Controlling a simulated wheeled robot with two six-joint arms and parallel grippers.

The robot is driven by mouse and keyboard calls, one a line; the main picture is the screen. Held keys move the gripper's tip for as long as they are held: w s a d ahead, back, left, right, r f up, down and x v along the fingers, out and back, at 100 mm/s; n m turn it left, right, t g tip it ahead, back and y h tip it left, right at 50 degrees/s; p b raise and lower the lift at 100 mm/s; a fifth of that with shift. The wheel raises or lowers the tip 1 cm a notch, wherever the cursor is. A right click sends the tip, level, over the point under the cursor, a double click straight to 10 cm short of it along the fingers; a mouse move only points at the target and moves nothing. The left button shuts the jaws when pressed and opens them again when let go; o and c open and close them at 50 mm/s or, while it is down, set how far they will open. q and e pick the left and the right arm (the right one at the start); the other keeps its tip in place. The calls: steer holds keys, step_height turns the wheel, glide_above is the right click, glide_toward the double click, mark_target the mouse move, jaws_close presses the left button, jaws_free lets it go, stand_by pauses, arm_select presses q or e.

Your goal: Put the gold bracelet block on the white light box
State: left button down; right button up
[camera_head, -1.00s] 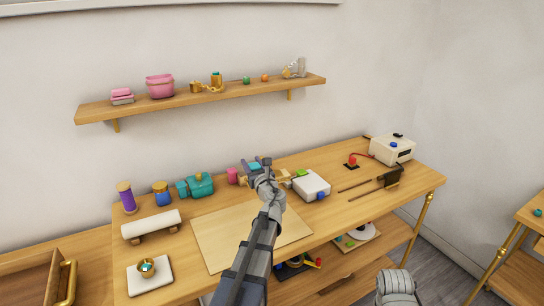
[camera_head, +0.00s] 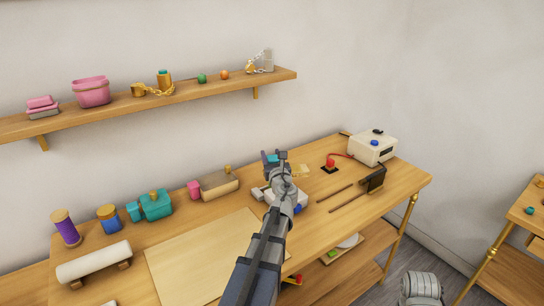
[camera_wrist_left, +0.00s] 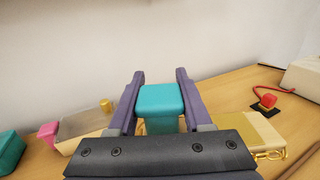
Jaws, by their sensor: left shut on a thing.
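My left gripper (camera_head: 275,158) is over the white light box (camera_head: 257,192) and hides much of it in the head view. In the left wrist view, the left gripper (camera_wrist_left: 160,90) is shut on a teal block (camera_wrist_left: 160,97). A flat gold block (camera_wrist_left: 252,130) with a gold chain lies on the table beyond the right finger; it seems to be the bracelet block. In the head view, a pale gold piece (camera_head: 301,170) shows just right of the gripper. The light box has a blue knob (camera_head: 297,209). My right gripper is out of view.
Left of the light box are a tan block (camera_head: 219,184), a pink block (camera_head: 194,190) and a teal container (camera_head: 156,204). To the right are a red button (camera_head: 330,165), two thin rods and a white machine (camera_head: 373,148). A pale mat (camera_head: 205,255) lies clear in front.

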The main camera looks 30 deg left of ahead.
arm_select(q)
steer(key=shift+f+b, duration=3.3)
steer(key=shift+f, duration=0.15)
steer(key=shift+f+b, duration=0.55)
steer(key=shift+b, duration=0.05)
steer(key=shift+c, duration=1.2)
jaws_free()
steer(key=shift+s, duration=0.1)
steer(key=v, duration=0.7)
steer(key=shift+s+d, duration=0.25)
